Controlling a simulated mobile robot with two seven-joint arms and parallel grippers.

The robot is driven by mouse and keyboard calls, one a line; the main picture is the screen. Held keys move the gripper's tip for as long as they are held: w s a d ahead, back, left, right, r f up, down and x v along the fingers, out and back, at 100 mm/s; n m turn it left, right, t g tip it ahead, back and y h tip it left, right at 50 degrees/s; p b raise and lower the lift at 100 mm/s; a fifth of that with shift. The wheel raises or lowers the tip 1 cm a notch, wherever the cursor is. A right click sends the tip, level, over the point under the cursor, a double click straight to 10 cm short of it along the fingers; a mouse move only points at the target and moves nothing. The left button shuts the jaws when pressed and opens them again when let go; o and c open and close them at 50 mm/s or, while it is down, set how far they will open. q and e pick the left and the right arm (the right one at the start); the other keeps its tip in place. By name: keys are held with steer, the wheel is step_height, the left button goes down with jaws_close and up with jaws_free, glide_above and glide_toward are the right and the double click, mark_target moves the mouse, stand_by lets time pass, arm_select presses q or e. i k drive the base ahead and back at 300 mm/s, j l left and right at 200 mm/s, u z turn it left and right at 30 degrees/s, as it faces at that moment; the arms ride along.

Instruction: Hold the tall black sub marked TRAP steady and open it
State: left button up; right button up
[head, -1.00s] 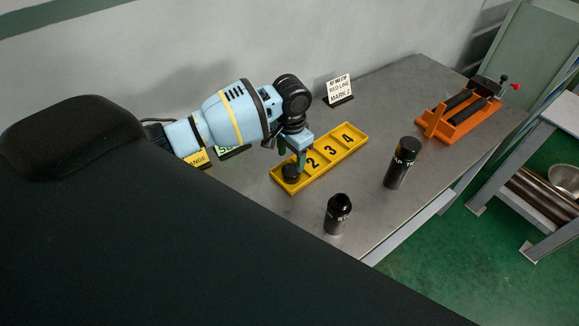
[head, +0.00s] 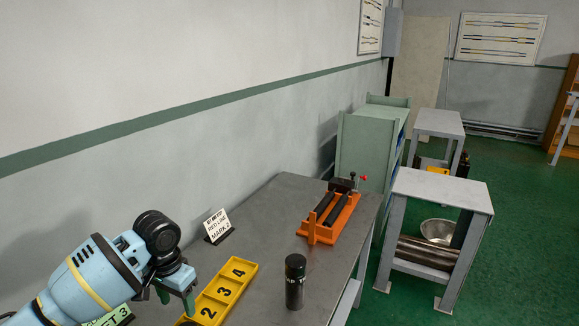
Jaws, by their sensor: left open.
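A tall black cylindrical sub (head: 295,284) stands upright on the grey bench, right of the yellow tray. Pale lettering shows near its top, but only part can be read, so I cannot confirm it says TRAP. My left gripper (head: 177,297) is at the lower left, open, left of the tray and well apart from the sub. Its fingertips point down, and I see nothing held between them. An orange vise (head: 323,232) with two black rollers and a red-knobbed clamp sits empty towards the bench's far end. My right gripper is not in view.
The yellow tray (head: 248,268) shows slots 2, 3 and 4; its near end is cut off. A RED LINE MARK 2 card (head: 217,226) stands by the wall. A side table (head: 443,190) with pipes and a bowl stands at right. Bench between sub and vise is clear.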

mark_target(295, 287)
steer(key=k+l, duration=1.15)
steer(key=k, duration=0.1)
